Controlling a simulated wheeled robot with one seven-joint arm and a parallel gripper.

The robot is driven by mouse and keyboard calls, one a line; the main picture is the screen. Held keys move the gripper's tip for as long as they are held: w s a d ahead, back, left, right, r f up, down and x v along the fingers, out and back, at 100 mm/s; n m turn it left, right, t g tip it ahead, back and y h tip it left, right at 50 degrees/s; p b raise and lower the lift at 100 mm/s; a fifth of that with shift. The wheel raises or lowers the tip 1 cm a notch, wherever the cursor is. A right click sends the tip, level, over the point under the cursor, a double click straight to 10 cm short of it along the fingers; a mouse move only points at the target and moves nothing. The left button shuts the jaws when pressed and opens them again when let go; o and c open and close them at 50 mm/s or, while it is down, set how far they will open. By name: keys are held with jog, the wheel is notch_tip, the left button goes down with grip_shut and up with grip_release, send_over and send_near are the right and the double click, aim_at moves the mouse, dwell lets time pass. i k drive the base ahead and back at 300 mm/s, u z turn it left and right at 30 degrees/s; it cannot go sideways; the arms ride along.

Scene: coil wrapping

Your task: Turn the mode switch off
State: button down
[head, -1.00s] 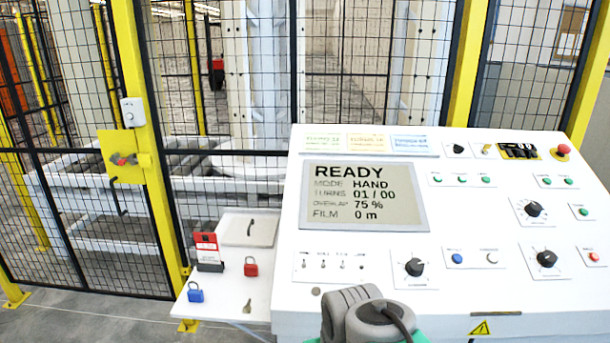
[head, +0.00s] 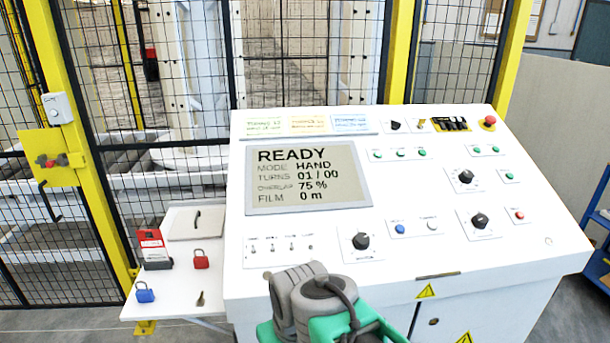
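The white sloped control panel (head: 300,225) fills the middle of the head view. Its display (head: 306,177) reads READY, MODE HAND, TURNS 01 / 00, OVERLAP 75 %, FILM 0 m. Several black rotary knobs show: one at the lower left (head: 361,241), one at the lower right (head: 480,220), one above it (head: 466,176), and a small one on the top row (head: 395,124). Their labels are too small to read, so I cannot tell which is the mode switch. My grey and green arm shows at the bottom, in front of the panel's edge. My gripper's fingers are not visible.
A side shelf (head: 180,285) at the left holds a red padlock (head: 201,259), a blue padlock (head: 145,292), a key (head: 200,299) and a red-and-white tag box (head: 154,250). A red emergency button (head: 488,121) sits top right. Mesh fence with yellow posts stands behind.

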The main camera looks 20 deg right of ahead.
aim_at(396, 125)
jog(key=u, duration=1.55)
jog(key=k, duration=1.15)
jog(key=z, duration=2)
